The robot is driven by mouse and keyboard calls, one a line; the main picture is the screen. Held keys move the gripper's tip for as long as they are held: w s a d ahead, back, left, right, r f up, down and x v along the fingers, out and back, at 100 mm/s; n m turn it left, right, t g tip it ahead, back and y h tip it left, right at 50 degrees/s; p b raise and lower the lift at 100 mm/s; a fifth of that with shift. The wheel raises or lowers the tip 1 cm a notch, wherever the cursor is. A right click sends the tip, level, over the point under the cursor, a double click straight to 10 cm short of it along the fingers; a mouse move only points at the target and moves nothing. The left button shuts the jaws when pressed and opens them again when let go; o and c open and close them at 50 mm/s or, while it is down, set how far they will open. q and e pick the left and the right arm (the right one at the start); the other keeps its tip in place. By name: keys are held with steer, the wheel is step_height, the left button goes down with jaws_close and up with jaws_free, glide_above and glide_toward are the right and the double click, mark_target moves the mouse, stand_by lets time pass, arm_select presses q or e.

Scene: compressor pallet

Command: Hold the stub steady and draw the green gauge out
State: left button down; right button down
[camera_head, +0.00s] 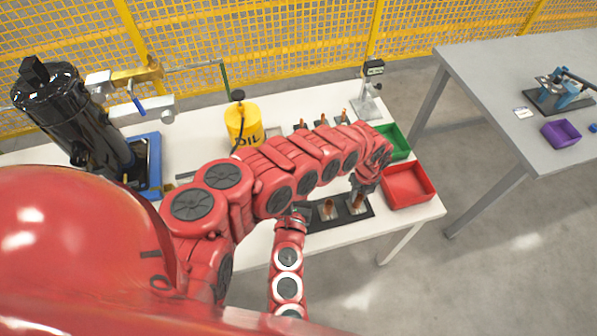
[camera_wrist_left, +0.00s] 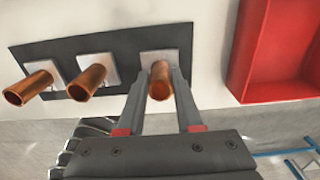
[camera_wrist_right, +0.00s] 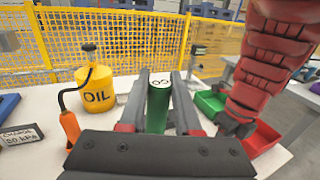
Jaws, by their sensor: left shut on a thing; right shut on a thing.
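In the left wrist view, my left gripper (camera_wrist_left: 160,72) is shut on the copper stub (camera_wrist_left: 160,84) at the right end of a dark plate (camera_wrist_left: 110,45). I see no green in that stub's open end. My left gripper (camera_head: 360,188) also shows in the head view, reaching down over the plate's right end. In the right wrist view, my right gripper (camera_wrist_right: 160,78) is shut on the green gauge (camera_wrist_right: 157,108), a cylinder with a marked white top. The gauge's lower end is hidden. The left arm hides most of the right gripper in the head view.
Two more copper stubs (camera_wrist_left: 30,87) (camera_wrist_left: 86,83) stand on the plate. A red bin (camera_head: 408,185) and a green bin (camera_head: 394,140) are to the right. A yellow oil can (camera_head: 243,125) and black compressor (camera_head: 75,125) stand behind and left. A grey table (camera_head: 480,90) stands apart.

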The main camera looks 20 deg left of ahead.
arm_select(q)
steer(key=c, duration=0.5)
jaws_free()
